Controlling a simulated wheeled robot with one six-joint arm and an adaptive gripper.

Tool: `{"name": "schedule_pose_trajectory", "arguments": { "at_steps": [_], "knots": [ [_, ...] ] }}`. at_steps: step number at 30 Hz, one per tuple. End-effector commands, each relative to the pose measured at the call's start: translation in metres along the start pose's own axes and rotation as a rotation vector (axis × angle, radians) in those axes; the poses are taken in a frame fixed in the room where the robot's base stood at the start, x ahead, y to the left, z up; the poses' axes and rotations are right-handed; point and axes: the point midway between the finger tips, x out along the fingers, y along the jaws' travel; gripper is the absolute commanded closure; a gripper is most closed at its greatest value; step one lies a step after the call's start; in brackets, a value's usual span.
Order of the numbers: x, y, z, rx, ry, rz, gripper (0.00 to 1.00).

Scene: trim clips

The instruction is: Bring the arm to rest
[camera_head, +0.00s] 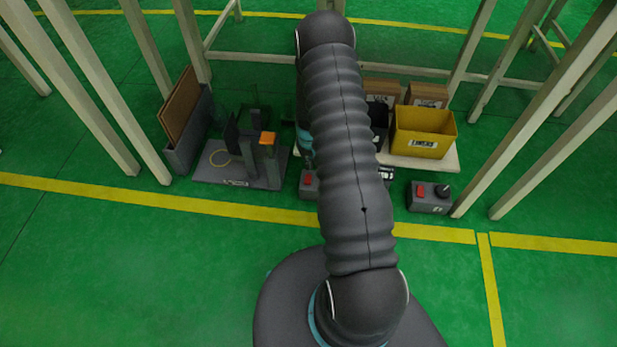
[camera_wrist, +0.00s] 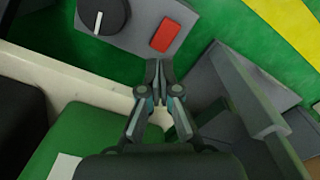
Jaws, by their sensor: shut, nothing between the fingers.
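My arm (camera_head: 345,150) reaches away from my base across the middle of the head view. It hides my gripper there, apart from what may be a teal edge of the wrist. In the wrist view my gripper (camera_wrist: 159,68) points up the picture, its two fingertips together. Nothing shows between them. Just beyond the tips is a grey control box (camera_wrist: 140,22) with a red button (camera_wrist: 165,35) and a black knob (camera_wrist: 102,16). I cannot tell whether the fingertips touch anything.
A grey fixture (camera_head: 237,178) with an orange block (camera_head: 267,138) stands left of my arm, near a brown board (camera_head: 180,109) in a grey holder. A yellow bin (camera_head: 422,131) and a control box (camera_head: 430,197) stand right. Pale frame posts surround them. The green floor in front is clear.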

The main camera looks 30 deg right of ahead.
Motion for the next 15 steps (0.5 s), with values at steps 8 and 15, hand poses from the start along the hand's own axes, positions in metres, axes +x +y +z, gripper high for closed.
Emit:
{"name": "schedule_pose_trajectory", "arguments": {
  "at_steps": [8,15],
  "knots": [
    [-0.0099,0.0000,0.0001,0.000,0.000,0.000,1.00],
    [-0.0097,0.0000,0.0000,0.000,0.000,0.000,1.00]
  ]
}}
